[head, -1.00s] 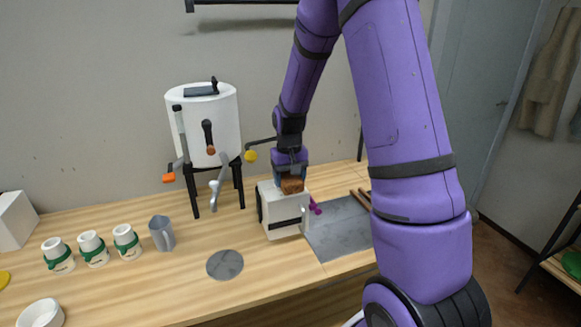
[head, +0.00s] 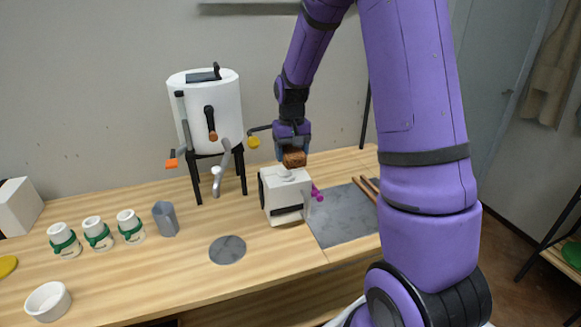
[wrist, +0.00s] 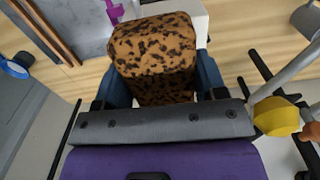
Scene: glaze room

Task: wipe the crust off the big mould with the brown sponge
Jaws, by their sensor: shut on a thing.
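The brown sponge (head: 294,159), speckled with black, is held between the fingers of my gripper (head: 293,148). In the wrist view the sponge (wrist: 155,45) fills the space between the two blue fingers. A white block with a dark band (head: 287,197) stands upright on the table below the sponge; it looks like the big mould. A small greyish mark shows on its top. The sponge is over the back of that top; I cannot tell whether it touches. In the wrist view the sponge hides most of the block.
A white tank on black legs (head: 205,105), with levers and a tap, stands to the left. A grey jug (head: 165,219), several white cups with green bands (head: 98,234) and a white bowl (head: 47,301) are further left. A grey disc (head: 227,250) lies in front; a grey slab (head: 340,215) lies right.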

